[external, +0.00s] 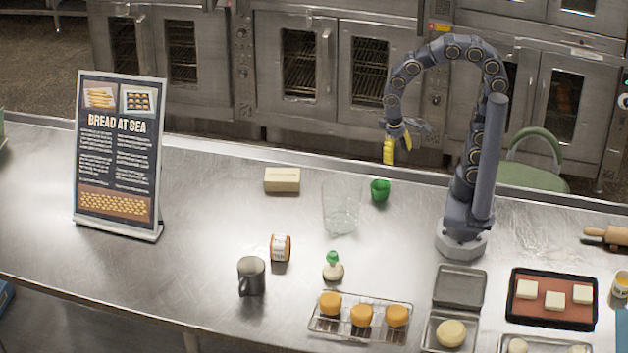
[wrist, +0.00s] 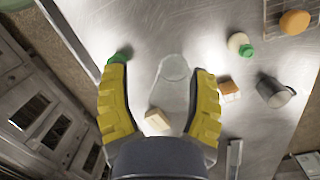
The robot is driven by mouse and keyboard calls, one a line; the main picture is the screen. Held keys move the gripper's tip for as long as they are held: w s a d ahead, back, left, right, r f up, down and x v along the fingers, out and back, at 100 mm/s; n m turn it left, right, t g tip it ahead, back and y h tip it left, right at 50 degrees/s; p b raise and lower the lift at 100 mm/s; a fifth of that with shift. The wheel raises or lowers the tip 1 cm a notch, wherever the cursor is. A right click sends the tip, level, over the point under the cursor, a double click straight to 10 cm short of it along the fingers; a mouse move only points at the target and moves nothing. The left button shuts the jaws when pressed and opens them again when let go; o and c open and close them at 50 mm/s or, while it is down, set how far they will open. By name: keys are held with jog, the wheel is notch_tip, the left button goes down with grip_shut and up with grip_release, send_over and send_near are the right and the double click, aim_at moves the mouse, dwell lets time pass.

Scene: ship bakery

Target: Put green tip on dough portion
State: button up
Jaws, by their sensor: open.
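A small green cup-like piece (external: 380,190) stands on the steel counter, right of a clear glass; in the wrist view it shows (wrist: 119,56) by the left fingertip. A smaller green tip (external: 333,258) sits on top of a pale rounded base (external: 333,272) that looks like dough, nearer the front; the wrist view shows this pale base (wrist: 237,41) too. A round dough portion (external: 451,333) lies in an open metal tin at the front right.
A wire rack (external: 340,326) holds orange buns. A dark tray (external: 520,313) is right. The sign (external: 118,155) stands left, with free counter beside it.

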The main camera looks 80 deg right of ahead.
jog(key=s+d+r+n, duration=0.2)
jog(key=s+d+n, duration=0.2)
jog(key=s, duration=0.4)
jog(key=shift+s+n, duration=0.4)
jog(key=shift+n, duration=0.3)
